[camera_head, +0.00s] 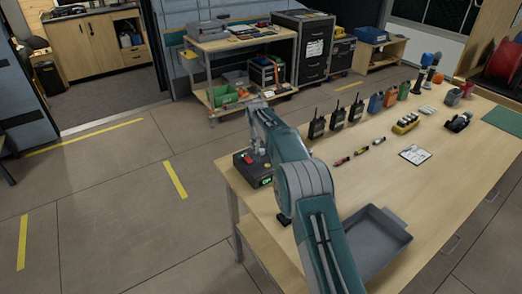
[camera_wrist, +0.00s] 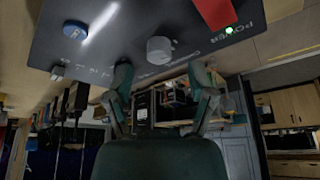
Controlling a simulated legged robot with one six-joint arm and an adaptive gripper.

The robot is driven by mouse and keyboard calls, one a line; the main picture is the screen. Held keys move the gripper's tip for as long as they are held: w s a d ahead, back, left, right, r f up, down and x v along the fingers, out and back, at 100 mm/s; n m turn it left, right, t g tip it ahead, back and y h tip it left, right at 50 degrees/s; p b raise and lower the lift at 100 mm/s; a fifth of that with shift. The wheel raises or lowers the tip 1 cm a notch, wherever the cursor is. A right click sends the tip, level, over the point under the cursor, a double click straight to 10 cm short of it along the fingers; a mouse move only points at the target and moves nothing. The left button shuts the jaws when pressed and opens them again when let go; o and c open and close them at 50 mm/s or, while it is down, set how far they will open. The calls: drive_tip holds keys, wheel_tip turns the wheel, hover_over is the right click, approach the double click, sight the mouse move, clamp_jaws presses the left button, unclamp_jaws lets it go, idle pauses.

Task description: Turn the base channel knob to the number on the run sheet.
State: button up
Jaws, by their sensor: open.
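The base station (camera_head: 245,175) is a dark box with a red switch and a green lit display at the table's left end. In the wrist view its dark panel (camera_wrist: 110,45) fills the top, and the light grey round channel knob (camera_wrist: 160,50) stands out from it. My gripper (camera_wrist: 160,78) is open, its two fingers apart near the knob, with nothing between them that I can see gripped. In the head view my arm partly covers the station, and the knob's setting is unreadable. A white printed sheet (camera_head: 415,154), possibly the run sheet, lies on the table; its text is too small.
A blue button (camera_wrist: 75,30) and a red switch (camera_wrist: 215,12) with a green light flank the knob. Black radios (camera_head: 337,118) stand beyond my arm. The right front tabletop is clear.

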sight(261, 150)
drive_tip(key=shift+x, duration=1.4)
drive_tip(key=shift+c, duration=0.4)
clamp_jaws()
drive_tip(key=shift+a+f+m+g+h, duration=0.15)
drive_tip(key=shift+m+h, duration=0.25)
drive_tip(key=shift+m, duration=0.7)
drive_tip(key=shift+r+m+g+h, duration=0.15)
drive_tip(key=shift+m+h, duration=0.25)
drive_tip(key=shift+m, duration=0.7)
drive_tip(key=shift+f, duration=0.1)
drive_tip(key=shift+o, duration=0.4)
unclamp_jaws()
drive_tip(key=shift+a, duration=0.1)
